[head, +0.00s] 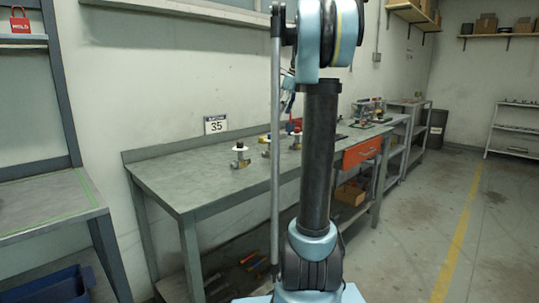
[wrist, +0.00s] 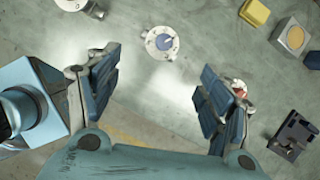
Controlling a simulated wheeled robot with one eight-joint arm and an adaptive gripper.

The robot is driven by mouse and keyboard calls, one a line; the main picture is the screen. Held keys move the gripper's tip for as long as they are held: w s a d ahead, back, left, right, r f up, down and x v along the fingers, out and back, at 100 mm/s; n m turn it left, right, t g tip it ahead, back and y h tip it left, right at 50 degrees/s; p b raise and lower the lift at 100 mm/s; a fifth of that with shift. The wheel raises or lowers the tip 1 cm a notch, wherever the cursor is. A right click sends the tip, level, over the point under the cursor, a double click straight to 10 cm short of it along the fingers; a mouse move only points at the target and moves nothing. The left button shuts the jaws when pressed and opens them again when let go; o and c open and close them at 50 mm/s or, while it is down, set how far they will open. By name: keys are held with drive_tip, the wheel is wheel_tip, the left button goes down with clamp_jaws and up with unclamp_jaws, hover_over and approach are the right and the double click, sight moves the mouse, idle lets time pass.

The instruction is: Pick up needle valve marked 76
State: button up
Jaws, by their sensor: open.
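Several small valves with round pale discs stand on the grey workbench (head: 200,178). In the head view one valve (head: 240,156) stands at the left, near the front edge, and another (head: 295,140) stands farther right, partly behind my arm. In the wrist view a white disc with a blue-grey centre (wrist: 162,42) lies just beyond my open, empty gripper (wrist: 158,68), between the fingers. Another pale disc (wrist: 76,4) is cut off at the top left. A red-topped item (wrist: 238,88) is partly hidden by the right finger. I cannot read the mark 76 on any of them.
In the wrist view a yellow block (wrist: 255,13), a box with a round beige face (wrist: 291,38) and a dark bracket-like part (wrist: 291,138) lie at the right. A sign reading 35 (head: 215,125) is on the wall. An orange drawer (head: 362,152) hangs under the bench.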

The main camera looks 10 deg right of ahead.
sight(268, 140)
drive_tip(key=shift+m, duration=0.3)
drive_tip(key=x, duration=1.1)
drive_tip(key=w+x, duration=0.1)
drive_tip(key=x, duration=0.5)
drive_tip(key=shift+a, duration=0.1)
drive_tip(key=shift+c, duration=0.6)
drive_tip(key=c, duration=1.5)
drive_tip(key=shift+c, duration=0.2)
